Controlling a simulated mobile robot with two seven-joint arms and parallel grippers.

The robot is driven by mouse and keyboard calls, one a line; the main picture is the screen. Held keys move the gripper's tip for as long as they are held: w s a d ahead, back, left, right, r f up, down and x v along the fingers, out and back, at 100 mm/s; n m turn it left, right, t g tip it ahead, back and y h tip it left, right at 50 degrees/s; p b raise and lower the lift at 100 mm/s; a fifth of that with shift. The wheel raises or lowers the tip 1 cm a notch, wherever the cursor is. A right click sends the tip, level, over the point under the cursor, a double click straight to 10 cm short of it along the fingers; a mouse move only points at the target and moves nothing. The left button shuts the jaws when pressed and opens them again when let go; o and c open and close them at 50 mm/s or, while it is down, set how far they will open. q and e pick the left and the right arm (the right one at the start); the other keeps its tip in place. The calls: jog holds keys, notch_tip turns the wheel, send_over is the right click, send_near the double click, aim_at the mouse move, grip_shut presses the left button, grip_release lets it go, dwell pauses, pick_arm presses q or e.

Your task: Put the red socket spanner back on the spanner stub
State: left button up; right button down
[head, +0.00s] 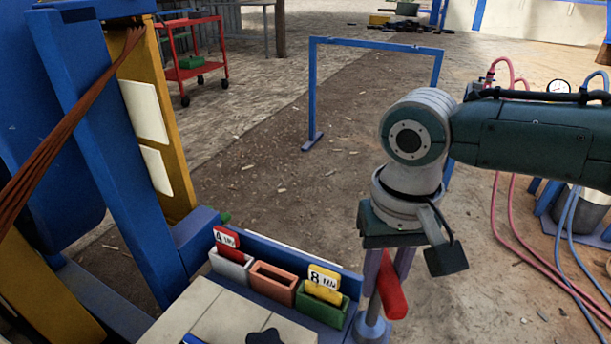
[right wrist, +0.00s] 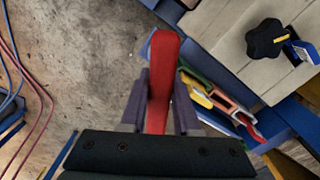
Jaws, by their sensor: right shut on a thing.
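The red socket spanner (head: 392,288) is between the purple-grey fingers of my right gripper (head: 384,284), which is shut on it and points down. In the right wrist view the spanner's red handle (right wrist: 164,75) sticks out beyond both fingertips (right wrist: 161,100). A short blue-grey post (head: 372,328), which looks like the spanner stub, stands just below the gripper near the bottom edge. The fingers and spanner overlap it in the head view, so I cannot tell whether the spanner touches it. My left gripper is out of view.
A blue ledge left of the gripper holds grey (head: 232,268), orange (head: 272,284) and green (head: 322,304) card holders, with numbered cards in two. A pale bench top (head: 200,318) with a black star knob (head: 266,337) lies beside them. A blue frame (head: 376,44) stands behind.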

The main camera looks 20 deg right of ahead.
jog(key=c, duration=0.6)
grip_release()
jog(key=shift+o, duration=0.2)
notch_tip(320, 180, up, 10)
jog(key=p, duration=0.3)
jog(key=s+a+r+n+t+y+p, duration=0.25)
jog(key=s+a+r+n+p, duration=0.35)
jog(key=s+a+r+p, duration=0.5)
jog(key=s+d+r+t+h+p, duration=0.1)
jog(key=s+d+r+h+p, duration=0.1)
jog(key=s+d+r+p, duration=0.5)
notch_tip(320, 180, up, 35)
jog(key=w+p, duration=0.2)
jog(key=p, duration=3.4)
jog(key=shift+d, duration=0.45)
